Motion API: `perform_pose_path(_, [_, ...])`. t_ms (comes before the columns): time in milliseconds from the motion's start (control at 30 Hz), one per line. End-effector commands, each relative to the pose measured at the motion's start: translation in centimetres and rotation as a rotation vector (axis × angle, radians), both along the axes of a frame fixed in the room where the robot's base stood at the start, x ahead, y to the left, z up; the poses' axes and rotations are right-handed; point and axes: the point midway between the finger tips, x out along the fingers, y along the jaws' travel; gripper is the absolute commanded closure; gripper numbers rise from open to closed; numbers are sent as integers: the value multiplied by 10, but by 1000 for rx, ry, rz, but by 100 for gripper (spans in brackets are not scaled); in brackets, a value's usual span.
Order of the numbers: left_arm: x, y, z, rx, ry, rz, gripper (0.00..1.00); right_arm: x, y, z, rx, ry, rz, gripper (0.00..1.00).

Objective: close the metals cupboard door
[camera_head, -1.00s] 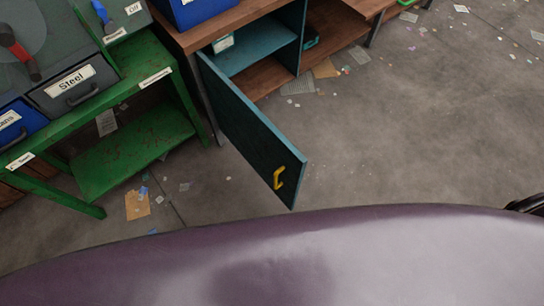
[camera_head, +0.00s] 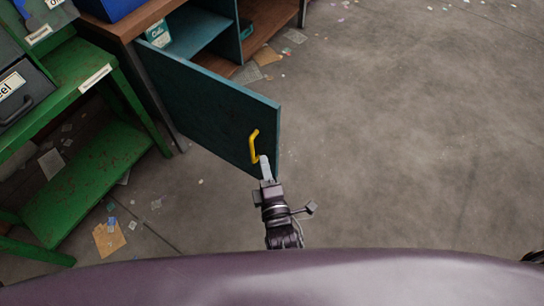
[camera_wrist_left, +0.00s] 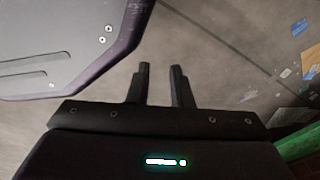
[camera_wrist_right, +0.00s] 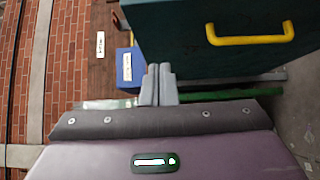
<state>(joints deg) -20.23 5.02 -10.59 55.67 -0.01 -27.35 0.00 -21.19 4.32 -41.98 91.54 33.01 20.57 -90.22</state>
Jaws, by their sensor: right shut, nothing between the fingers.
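The teal cupboard door (camera_head: 205,105) stands open, swung out from the cupboard (camera_head: 200,38). Its yellow handle (camera_head: 254,146) is near the free edge, on the face toward me. The handle also shows in the right wrist view (camera_wrist_right: 250,40). My right gripper (camera_head: 264,160) is shut and empty at the lower end of the handle in the head view. In the right wrist view its fingertips (camera_wrist_right: 158,72) are left of the handle, by the door's edge. I cannot tell if they touch the door. My left gripper (camera_wrist_left: 160,75) is open and empty, seen only in the left wrist view.
A green rusty bench (camera_head: 85,180) with labelled drawers stands at the left. Papers and scraps litter the floor (camera_head: 400,140), which is otherwise free to the right. A blue box (camera_wrist_right: 130,66) and a brick wall (camera_wrist_right: 75,60) show in the right wrist view.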

Motion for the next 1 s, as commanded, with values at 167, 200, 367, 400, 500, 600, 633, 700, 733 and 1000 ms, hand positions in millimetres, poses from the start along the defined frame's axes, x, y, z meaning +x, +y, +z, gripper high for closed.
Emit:
perform_pose_path(167, [3,0,1,0,-2,0,81,34,6,1,2,-2,-1,100])
perform_pose_path(200, [4,-1,1,-1,-3,1,81,43,7,1,2,-2,0,100])
perform_pose_path(367, [9,-2,2,-1,-5,1,81,77,13,0,3,1,0,100])
perform_pose_path(400, [10,-2,2,-1,-5,1,81,85,14,0,3,1,0,100])
perform_pose_path(500, [12,-2,4,-2,-8,1,81,99,7,0,0,4,0,100])
perform_pose_path(600, [10,-2,3,-1,-4,1,81,110,-1,0,0,3,1,100])
perform_pose_path(633, [9,-2,3,-1,-3,1,81,112,-2,0,0,3,1,100])
perform_pose_path(700, [8,-1,3,0,-1,1,81,116,-6,-1,0,4,1,100])
perform_pose_path(733, [8,-1,3,0,-1,1,81,118,-7,-1,1,4,1,100])
perform_pose_path(1000, [8,-2,3,-1,-2,1,81,120,-9,-1,2,5,2,100])
